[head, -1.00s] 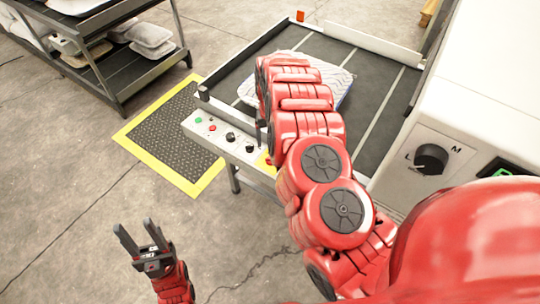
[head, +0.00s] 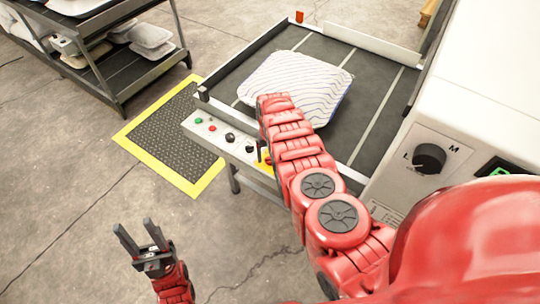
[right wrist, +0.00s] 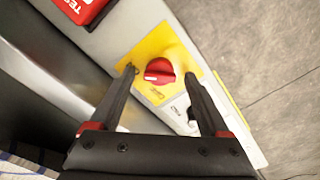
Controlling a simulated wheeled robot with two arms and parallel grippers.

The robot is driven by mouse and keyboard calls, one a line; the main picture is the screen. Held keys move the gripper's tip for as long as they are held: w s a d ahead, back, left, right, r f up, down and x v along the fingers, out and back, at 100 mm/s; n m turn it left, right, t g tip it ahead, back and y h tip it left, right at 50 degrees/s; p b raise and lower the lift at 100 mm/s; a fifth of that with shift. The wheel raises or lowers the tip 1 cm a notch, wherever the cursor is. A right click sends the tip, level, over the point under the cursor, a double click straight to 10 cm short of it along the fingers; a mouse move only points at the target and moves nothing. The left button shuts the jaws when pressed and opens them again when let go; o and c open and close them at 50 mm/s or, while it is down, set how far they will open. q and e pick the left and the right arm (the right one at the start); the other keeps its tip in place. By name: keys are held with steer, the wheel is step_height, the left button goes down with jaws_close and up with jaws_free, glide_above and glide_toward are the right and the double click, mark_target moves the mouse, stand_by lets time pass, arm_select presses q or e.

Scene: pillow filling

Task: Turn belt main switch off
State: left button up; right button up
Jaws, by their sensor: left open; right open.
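The belt main switch is a red rotary knob (right wrist: 159,71) on a yellow plate (right wrist: 150,49) in the right wrist view. In the head view the yellow plate (head: 263,164) shows only in part at the right end of the control panel (head: 232,143), beside my right arm. My right gripper (right wrist: 160,75) is open, with one finger on each side of the knob in the picture. I cannot tell whether the fingers touch it. In the head view my right gripper (head: 263,151) is mostly hidden by its arm. My left gripper (head: 134,226) is open and empty above the floor.
A striped pillow (head: 293,80) lies on the dark belt (head: 380,80) behind the panel. Green, red and black controls (head: 230,137) sit left of the switch. A red box (right wrist: 80,8) is near the knob. A white machine (head: 490,70) stands right, a shelf cart (head: 130,75) far left.

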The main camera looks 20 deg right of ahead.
steer(key=shift+c, duration=0.2)
jaws_close()
stand_by(0.3)
steer(key=n, duration=0.2)
steer(key=shift+n+p, duration=0.4)
steer(key=n, duration=0.3)
steer(key=shift+n, duration=0.3)
steer(key=n+b, duration=0.1)
steer(key=n, duration=0.5)
steer(key=shift+f, duration=0.1)
steer(key=n+b, duration=0.1)
steer(key=n, duration=0.4)
steer(key=shift+n, duration=0.4)
